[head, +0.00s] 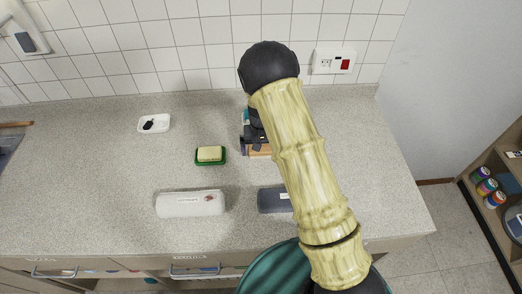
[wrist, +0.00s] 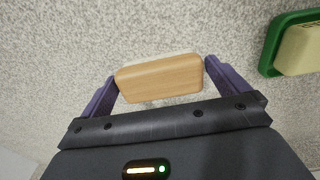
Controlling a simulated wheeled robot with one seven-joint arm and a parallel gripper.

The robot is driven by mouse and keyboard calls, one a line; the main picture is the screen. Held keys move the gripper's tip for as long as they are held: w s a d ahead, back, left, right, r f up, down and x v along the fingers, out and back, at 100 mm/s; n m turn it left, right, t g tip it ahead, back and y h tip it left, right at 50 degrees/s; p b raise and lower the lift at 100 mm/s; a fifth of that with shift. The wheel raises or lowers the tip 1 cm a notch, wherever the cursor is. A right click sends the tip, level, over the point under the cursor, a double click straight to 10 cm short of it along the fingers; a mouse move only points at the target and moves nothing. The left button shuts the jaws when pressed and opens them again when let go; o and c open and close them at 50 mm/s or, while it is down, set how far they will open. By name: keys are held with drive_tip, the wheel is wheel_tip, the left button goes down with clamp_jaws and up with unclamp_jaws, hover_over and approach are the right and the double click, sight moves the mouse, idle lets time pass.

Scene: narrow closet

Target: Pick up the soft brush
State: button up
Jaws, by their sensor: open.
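The soft brush shows in the wrist view as a light wooden block (wrist: 160,78) with rounded corners, with a little of something pale below it near the counter. In the head view a strip of its wood (head: 260,151) shows, the rest hidden by my arm. My gripper (wrist: 158,82) is open, with one purple finger at each end of the wooden block. The right finger is very close to the block's end; I cannot tell whether either finger touches it. In the head view my gripper (head: 250,146) is mostly covered by my arm.
A yellow sponge (head: 209,154) lies in a green dish (head: 198,162) left of my gripper. A white tray (head: 143,123) with a black item stands farther back. A pale case (head: 190,204) and a dark case (head: 273,200) lie near the front. The counter's left middle is clear.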

drive_tip(key=c, duration=0.9)
drive_tip(key=shift+r, duration=0.1)
wheel_tip(320, 180, up, 10)
drive_tip(key=shift+f+b, duration=0.1)
drive_tip(key=shift+b, duration=1)
drive_tip(key=o, duration=0.4)
drive_tip(key=shift+w, duration=0.1)
drive_tip(key=shift+c, duration=1.3)
